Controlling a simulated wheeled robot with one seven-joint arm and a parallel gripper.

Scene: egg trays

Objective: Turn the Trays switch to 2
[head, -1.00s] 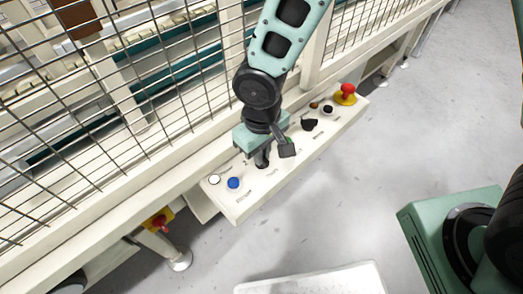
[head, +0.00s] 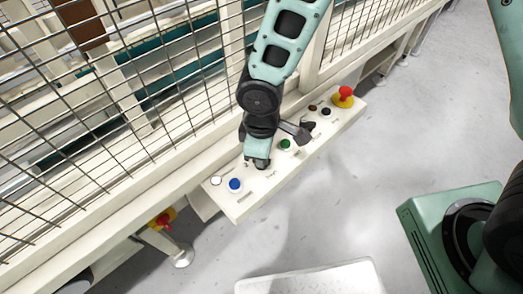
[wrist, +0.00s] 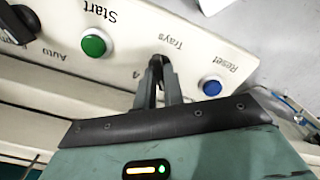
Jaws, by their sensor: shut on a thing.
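The Trays switch (wrist: 156,61) is a small dark knob, mostly hidden between my fingers, under the printed word "Trays" on the pale control panel (head: 233,208). My gripper (wrist: 158,78) is shut on it, fingers pointing down at the panel. In the head view my gripper (head: 260,162) stands between the blue and green buttons and covers the switch. The knob's exact pointing direction and the position numbers cannot be read clearly.
The green Start button (head: 285,144) and blue Reset button (head: 235,185) flank the switch closely. Another black knob and a red emergency stop (head: 345,93) are farther along. A wire fence (head: 150,95) rises behind the panel. Open floor lies in front.

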